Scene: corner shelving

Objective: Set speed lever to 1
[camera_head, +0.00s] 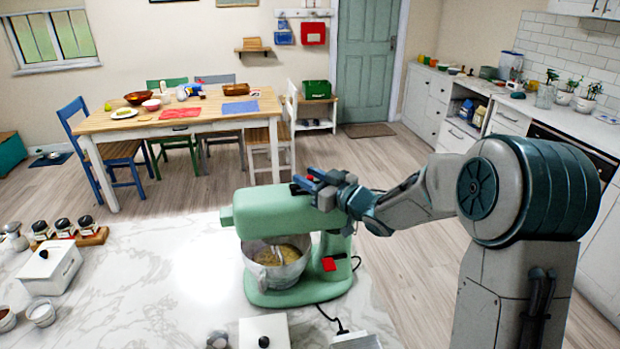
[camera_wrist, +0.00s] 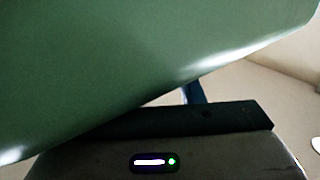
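A green stand mixer (camera_head: 285,213) stands on the marble counter, its metal bowl (camera_head: 276,264) under the head holding a yellowish mix. My gripper (camera_head: 310,186) is at the rear right end of the mixer head, against or just beside it. A small red part (camera_head: 310,178) shows by the fingers. I cannot tell which of these, if either, is the speed lever. In the wrist view the green mixer head (camera_wrist: 120,60) fills the upper part, and a blue piece (camera_wrist: 194,93) shows behind it. The fingertips are mostly hidden.
A white lidded box (camera_head: 50,268) and several small jars on a wooden rack (camera_head: 85,238) stand at the counter's left. Another white box (camera_head: 264,332) is at the front, near a dark cord (camera_head: 328,312). A dining table (camera_head: 180,118) stands behind.

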